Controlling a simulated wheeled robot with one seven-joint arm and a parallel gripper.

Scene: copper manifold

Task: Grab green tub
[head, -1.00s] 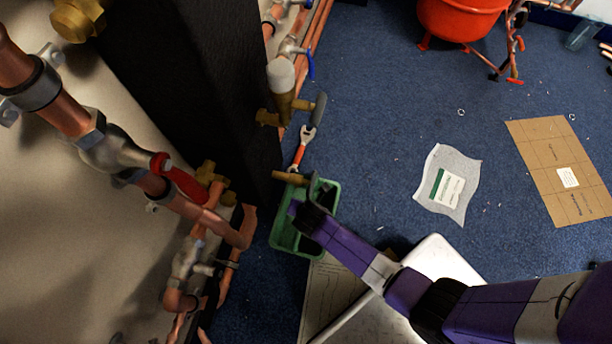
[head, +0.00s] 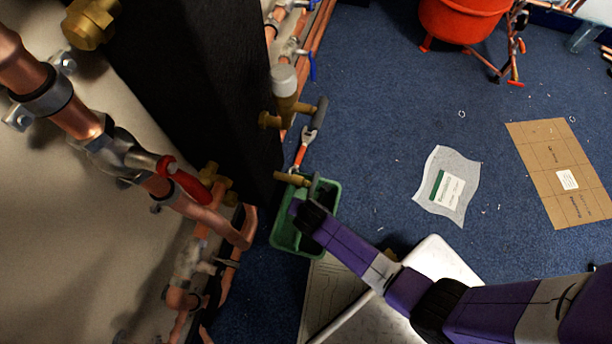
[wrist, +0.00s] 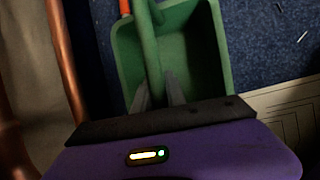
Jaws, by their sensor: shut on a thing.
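The green tub (head: 283,239) is on the blue floor beside the pipework in the head view, with my purple arm reaching over it. In the wrist view the open tub (wrist: 206,50) lies right in front of my gripper (wrist: 159,92). My gripper's two grey fingers are shut on the tub's green handle bar (wrist: 149,50), which runs along the middle of the tub. In the head view my gripper's fingertips are hard to make out. I cannot tell whether the tub touches the floor.
Copper pipes and valves (head: 190,205) on the wall stand close at the left. A tool with a red-orange handle (head: 299,157) lies just beyond the tub. A white panel (head: 432,262) is at the right. A plastic packet (head: 448,184) and cardboard (head: 562,170) lie on otherwise open floor.

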